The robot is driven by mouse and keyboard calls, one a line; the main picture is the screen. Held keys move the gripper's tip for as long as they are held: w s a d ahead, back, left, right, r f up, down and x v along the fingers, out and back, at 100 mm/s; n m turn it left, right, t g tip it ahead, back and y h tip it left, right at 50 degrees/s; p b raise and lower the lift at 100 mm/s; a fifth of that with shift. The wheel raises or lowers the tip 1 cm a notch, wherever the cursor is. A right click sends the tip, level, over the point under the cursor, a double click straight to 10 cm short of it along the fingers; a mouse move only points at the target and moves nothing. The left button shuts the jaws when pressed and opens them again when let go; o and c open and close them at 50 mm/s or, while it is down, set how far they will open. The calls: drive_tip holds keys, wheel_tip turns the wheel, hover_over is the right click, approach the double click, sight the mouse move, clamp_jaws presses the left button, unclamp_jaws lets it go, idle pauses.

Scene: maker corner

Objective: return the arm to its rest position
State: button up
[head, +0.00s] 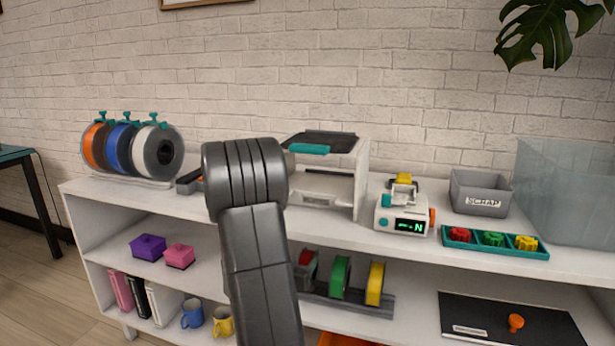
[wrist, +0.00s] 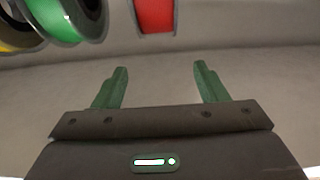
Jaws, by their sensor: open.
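In the wrist view my gripper (wrist: 160,88) has its two green fingers spread wide apart with nothing between them. Beyond the fingers is a plain pale surface. In the head view my dark grey arm rises in front of the shelf unit and hides part of it; the gripper itself cannot be seen there. A green spool (wrist: 62,18) and a red spool (wrist: 155,14) show at the top of the wrist view, apart from the fingers.
The white shelf unit (head: 560,262) carries a spool rack (head: 135,150), a white printer (head: 325,185), a small device (head: 404,214), a scrap bin (head: 481,193) and a teal tray (head: 494,252). Red, green and yellow spools (head: 340,277) stand on its middle shelf, close to my arm.

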drive_tip(key=v, duration=0.5)
drive_tip(key=shift+s+p, duration=0.4)
drive_tip(key=shift+s, duration=0.05)
